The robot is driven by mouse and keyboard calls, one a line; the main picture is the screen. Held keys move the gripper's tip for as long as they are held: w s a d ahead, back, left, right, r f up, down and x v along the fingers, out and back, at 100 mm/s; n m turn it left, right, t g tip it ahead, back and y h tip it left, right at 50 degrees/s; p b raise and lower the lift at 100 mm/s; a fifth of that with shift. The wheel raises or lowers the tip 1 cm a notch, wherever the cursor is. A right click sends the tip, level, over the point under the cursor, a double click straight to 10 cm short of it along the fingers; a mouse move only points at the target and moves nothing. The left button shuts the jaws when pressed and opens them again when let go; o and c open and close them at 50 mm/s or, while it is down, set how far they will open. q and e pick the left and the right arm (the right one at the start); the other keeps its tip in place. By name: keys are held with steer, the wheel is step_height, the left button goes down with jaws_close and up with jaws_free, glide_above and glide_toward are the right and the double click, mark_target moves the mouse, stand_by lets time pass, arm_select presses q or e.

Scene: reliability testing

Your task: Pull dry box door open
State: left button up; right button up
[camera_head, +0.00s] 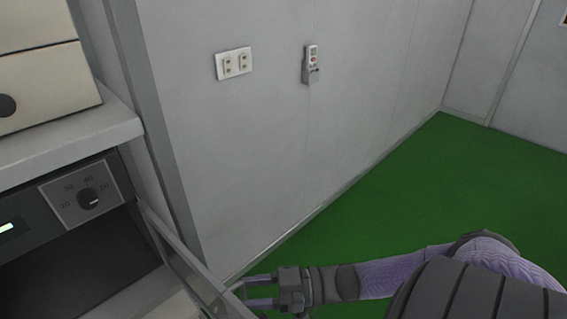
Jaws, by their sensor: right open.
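The dry box (48,218) is at the left, with a dark front panel and a round dial (88,199). Its dark interior shows below the panel. The dry box door (178,258) stands open, swung out from the box and seen nearly edge-on, running down toward the bottom of the view. My right gripper (243,293) is at the bottom centre, its two fingers apart and pointing left at the door's outer edge. I cannot tell whether they touch the door. My left gripper is not in view.
A pale shelf (75,137) above the box carries beige boxes (40,80). A grey wall with a socket plate (233,64) and a wall-mounted remote (311,64) stands behind. The green floor (420,190) at the right is clear.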

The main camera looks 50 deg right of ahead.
steer(key=v, duration=0.8)
